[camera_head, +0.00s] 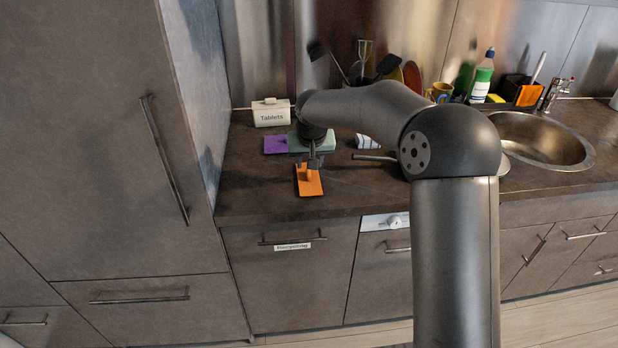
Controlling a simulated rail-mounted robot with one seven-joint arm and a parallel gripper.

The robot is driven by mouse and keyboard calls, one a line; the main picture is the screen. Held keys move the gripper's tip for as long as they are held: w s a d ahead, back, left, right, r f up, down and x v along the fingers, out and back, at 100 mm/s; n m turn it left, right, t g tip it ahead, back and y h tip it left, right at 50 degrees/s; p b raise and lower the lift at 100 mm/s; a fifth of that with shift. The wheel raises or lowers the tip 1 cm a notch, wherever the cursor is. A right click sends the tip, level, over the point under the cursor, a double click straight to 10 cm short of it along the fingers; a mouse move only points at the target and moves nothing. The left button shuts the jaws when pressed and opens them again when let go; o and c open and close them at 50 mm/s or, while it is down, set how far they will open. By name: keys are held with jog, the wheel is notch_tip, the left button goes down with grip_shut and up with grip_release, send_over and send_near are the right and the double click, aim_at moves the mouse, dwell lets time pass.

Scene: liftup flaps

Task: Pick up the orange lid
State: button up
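The orange lid (311,187) is a flat orange plate lying on the dark countertop near its front edge. A small raised part, apparently a handle, shows at its upper end. My gripper (312,165) points down over the far end of the lid, close to that raised part. The fingers look small and dark. I cannot tell whether they touch the lid or how far apart they are. The gripper hides part of the lid's far end.
A purple flat piece (275,145) and a pale green piece (326,142) lie just behind the gripper. A white "Tablets" box (271,114) stands at the back. A tall cabinet (95,130) bounds the left. A striped cloth (367,141) and sink (540,138) are to the right.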

aim_at(308, 171)
jog(key=shift+p+x, duration=0.55)
jog(key=shift+x, duration=2.4)
jog(key=shift+w+r, duration=0.15)
jog(key=shift+w, duration=0.05)
grip_shut()
